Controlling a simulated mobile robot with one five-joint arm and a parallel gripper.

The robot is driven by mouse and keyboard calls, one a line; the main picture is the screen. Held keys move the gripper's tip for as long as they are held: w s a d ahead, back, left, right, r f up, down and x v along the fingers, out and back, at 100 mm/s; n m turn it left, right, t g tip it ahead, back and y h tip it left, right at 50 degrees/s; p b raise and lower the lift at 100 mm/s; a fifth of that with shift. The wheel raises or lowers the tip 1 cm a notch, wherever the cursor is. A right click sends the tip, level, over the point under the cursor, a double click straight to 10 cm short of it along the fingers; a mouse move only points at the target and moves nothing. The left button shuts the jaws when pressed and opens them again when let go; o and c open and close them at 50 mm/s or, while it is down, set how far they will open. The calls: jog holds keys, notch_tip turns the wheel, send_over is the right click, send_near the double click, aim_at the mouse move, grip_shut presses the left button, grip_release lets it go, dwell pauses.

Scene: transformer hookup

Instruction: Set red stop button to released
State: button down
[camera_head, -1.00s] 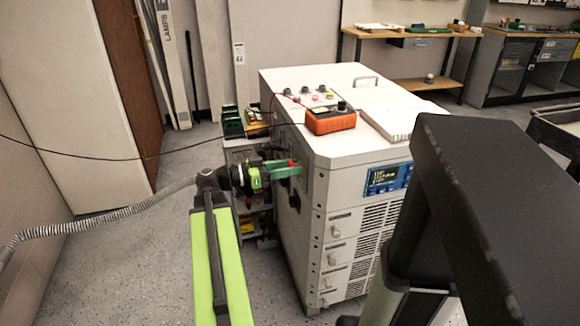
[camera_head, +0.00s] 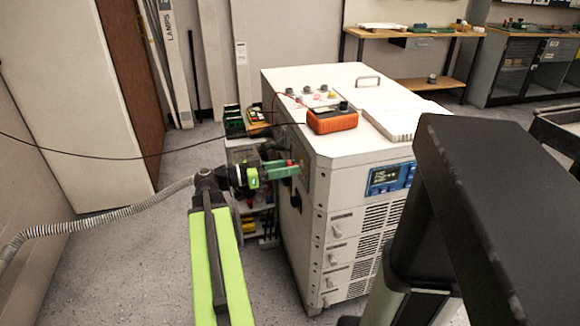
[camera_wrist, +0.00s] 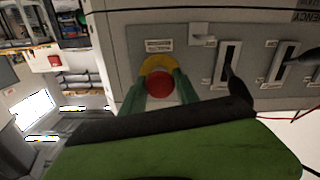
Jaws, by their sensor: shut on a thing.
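The red stop button (camera_wrist: 158,82) sits in a yellow surround (camera_wrist: 155,64) on a grey panel, seen in the wrist view. My gripper (camera_wrist: 159,90) has its two green fingers on either side of the button, shut on it. In the head view my gripper (camera_head: 288,168) reaches the left side of the white cabinet (camera_head: 335,165), and the button there is hidden by the fingers. Whether the button is pressed in or popped out cannot be told.
Switches with dark handles (camera_wrist: 228,68) sit right of the button on the panel. An orange meter (camera_head: 332,120) and a white flat box (camera_head: 403,121) lie on the cabinet top. A thin black cable crosses the left side. Open floor (camera_head: 130,270) lies at the left.

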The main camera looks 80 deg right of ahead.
jog(key=c, duration=0.9)
grip_release()
jog(key=shift+w, duration=0.2)
jog(key=v, duration=1.7)
jog(key=shift+w+a, duration=0.1)
